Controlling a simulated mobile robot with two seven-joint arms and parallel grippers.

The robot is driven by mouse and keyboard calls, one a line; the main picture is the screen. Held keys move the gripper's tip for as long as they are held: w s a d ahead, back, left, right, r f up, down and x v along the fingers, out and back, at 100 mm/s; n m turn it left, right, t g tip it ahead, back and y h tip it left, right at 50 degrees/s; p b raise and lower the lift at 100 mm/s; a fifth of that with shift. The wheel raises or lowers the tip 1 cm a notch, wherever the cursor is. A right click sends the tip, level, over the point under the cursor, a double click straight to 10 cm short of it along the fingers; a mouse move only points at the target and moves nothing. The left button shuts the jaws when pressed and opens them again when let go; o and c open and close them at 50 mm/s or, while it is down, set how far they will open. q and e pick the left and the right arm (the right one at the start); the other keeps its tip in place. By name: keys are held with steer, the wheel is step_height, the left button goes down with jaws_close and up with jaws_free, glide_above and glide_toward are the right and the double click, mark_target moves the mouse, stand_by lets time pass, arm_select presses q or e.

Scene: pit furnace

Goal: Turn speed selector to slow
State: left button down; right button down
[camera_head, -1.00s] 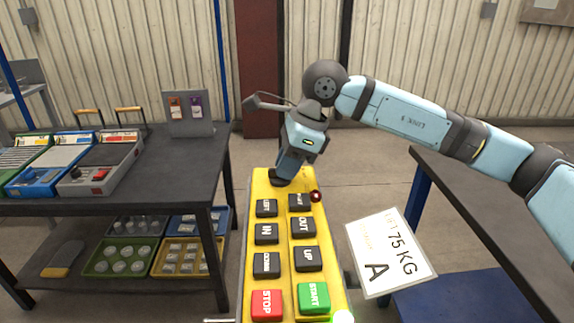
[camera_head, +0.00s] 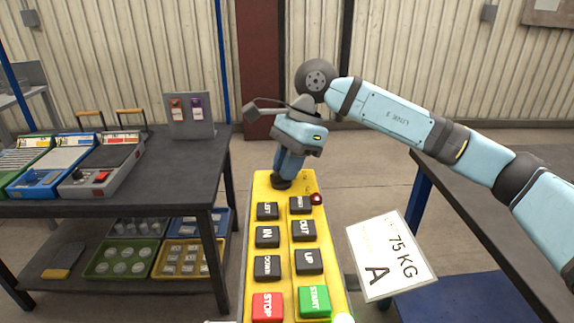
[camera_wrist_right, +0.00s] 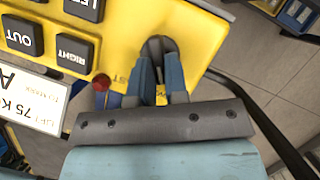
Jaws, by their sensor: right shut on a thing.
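The yellow control pendant (camera_head: 276,220) stands upright in the middle of the head view, with several black buttons, a red STOP and a green START. The speed selector (camera_wrist_right: 155,46) is a dark knob at the pendant's top end, seen in the right wrist view. My right gripper (camera_head: 284,178) is over that end in the head view. In the right wrist view its two blue fingers (camera_wrist_right: 160,75) are shut on the knob, one on each side. The fingers hide part of the knob and of the lettering beside it. My left gripper is not in view.
A small red lamp (camera_head: 316,198) sits beside the knob on the pendant. A white 75 KG card (camera_head: 391,256) hangs to its right. A dark workbench (camera_head: 185,160) with trays stands at the left, another table (camera_head: 470,200) at the right.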

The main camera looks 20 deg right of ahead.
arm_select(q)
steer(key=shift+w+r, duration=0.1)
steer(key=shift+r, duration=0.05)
arm_select(e)
steer(key=c, duration=1.1)
jaws_free()
steer(key=shift+c, duration=0.2)
